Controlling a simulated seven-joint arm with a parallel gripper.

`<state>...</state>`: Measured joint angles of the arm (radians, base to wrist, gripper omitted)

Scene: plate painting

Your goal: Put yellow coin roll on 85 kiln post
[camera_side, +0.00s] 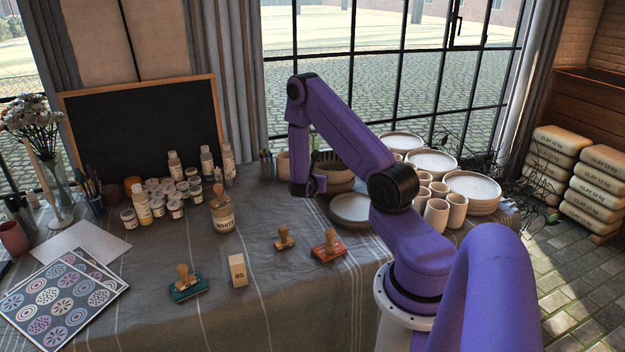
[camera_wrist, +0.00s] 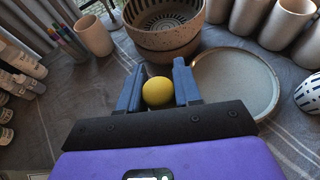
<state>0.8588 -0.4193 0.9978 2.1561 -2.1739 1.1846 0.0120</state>
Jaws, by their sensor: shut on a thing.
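The yellow coin roll (camera_wrist: 158,92) shows as a round yellow end between the two blue fingers of my gripper (camera_wrist: 157,84) in the wrist view. My gripper is shut on it. In the side view my gripper (camera_side: 309,187) hangs beyond the middle of the table, left of a plate; I cannot make out the roll there. The 85 kiln post (camera_side: 238,270) is a pale upright block marked 85, standing near the table's front. It is apart from my gripper, toward the camera and to the left. The wrist view does not show the post.
Wooden-handled stamps stand on a green pad (camera_side: 188,287) and a red pad (camera_side: 328,248) either side of the post, with a loose stamp (camera_side: 284,238) behind. A WHITE jar (camera_side: 222,218) stands farther back. A plate (camera_side: 350,209) and bowls (camera_wrist: 165,25) are close to my gripper.

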